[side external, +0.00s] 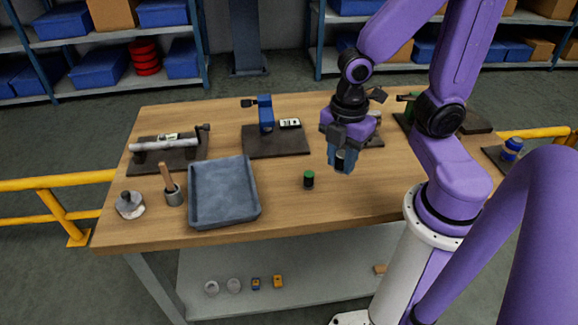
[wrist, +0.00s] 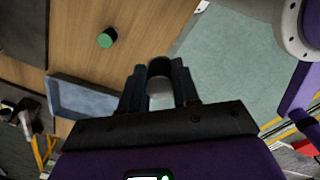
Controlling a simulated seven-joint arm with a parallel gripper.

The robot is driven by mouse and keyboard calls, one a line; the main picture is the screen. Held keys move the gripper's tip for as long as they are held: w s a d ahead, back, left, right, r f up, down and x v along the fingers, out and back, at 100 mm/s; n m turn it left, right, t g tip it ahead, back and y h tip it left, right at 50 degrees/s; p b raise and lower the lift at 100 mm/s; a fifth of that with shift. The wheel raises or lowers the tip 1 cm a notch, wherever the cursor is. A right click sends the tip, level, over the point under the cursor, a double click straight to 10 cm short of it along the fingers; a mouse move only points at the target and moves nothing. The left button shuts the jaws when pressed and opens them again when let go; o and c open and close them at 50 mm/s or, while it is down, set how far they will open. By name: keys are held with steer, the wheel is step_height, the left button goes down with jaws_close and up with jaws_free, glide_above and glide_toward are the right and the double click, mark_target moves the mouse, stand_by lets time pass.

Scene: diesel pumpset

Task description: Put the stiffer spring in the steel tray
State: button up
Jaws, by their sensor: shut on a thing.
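My gripper (side external: 341,165) is shut on a small dark-capped cylinder (side external: 341,155), seemingly a spring, and appears to hold it above the table. In the wrist view the dark cap (wrist: 159,67) shows between the two fingers. A similar small cylinder with a green cap (side external: 308,179) stands upright on the table, left of and nearer the front than my gripper. It also shows in the wrist view (wrist: 107,38). The grey steel tray (side external: 222,190) lies empty further left, near the front edge. I cannot tell by sight which spring is stiffer.
A pot with a wooden-handled tool (side external: 174,194) and a round metal weight (side external: 130,205) stand left of the tray. A blue device on a dark plate (side external: 266,115) stands behind. The tabletop (side external: 285,205) between the tray and the green-capped cylinder is clear.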

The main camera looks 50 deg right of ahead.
steer(key=w+a+m, duration=0.2)
steer(key=w+a, duration=0.5)
steer(key=w, duration=0.4)
steer(key=m, duration=0.2)
glide_above(223, 195)
step_height(223, 195, down, 5)
steer(key=shift+r, duration=0.15)
steer(key=shift+f, duration=3.65)
steer(key=shift+f, duration=0.35)
steer(key=o, duration=1.1)
